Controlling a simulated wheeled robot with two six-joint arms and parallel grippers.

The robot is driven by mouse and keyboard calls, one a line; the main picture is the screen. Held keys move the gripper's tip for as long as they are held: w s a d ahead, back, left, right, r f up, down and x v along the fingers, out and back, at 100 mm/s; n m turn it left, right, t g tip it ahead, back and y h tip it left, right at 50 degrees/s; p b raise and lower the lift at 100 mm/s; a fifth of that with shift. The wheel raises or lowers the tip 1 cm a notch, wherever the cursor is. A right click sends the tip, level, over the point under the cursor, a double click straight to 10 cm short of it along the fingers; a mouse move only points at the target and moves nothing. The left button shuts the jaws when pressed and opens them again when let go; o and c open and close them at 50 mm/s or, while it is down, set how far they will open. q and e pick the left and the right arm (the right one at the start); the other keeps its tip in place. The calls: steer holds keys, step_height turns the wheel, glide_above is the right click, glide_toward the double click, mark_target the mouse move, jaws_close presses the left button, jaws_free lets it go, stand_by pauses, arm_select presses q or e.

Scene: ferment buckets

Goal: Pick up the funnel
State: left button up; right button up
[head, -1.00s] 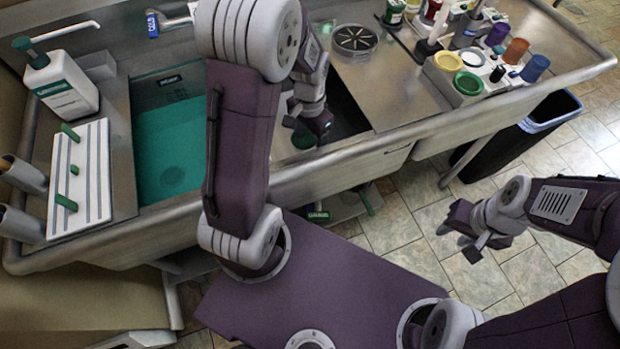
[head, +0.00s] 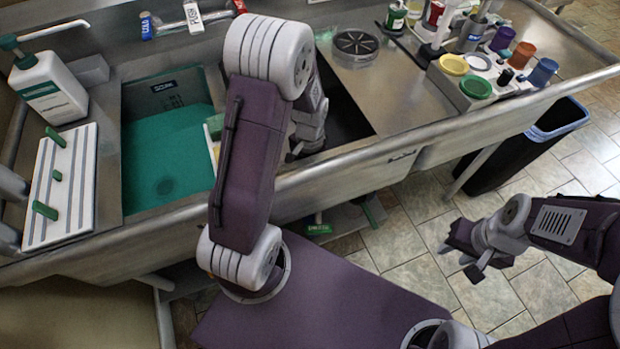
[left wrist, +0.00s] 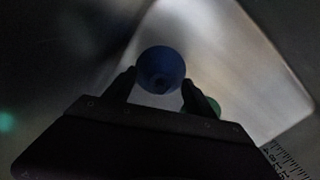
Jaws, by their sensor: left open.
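In the left wrist view a round dark blue thing (left wrist: 160,66), which may be the funnel, shows with a small dark spot at its middle. My left gripper (left wrist: 160,82) is open, its two dark fingers on either side of the blue thing's lower part. I cannot tell whether they touch it. In the head view my left arm reaches down into the dark right basin (head: 346,108), and my left fingers and the blue thing are hidden. My right gripper (head: 474,262) hangs empty over the tiled floor; its finger gap is unclear.
A green thing (left wrist: 212,104) lies beside the right finger in the left wrist view. The basin's walls are close around. A teal-lined basin (head: 165,160) is to the left. A rack with colored cups (head: 480,75) stands on the right counter. A dark bin (head: 520,150) stands on the floor.

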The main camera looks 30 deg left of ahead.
arm_select(q)
steer(key=shift+f, duration=0.5)
steer(key=shift+r, duration=0.1)
steer(key=c, duration=1.1)
steer(key=shift+r, duration=0.3)
steer(key=shift+c, duration=0.6)
step_height(320, 180, up, 18)
steer(key=p, duration=0.5)
steer(key=shift+f, duration=0.2)
steer(key=shift+c, duration=0.2)
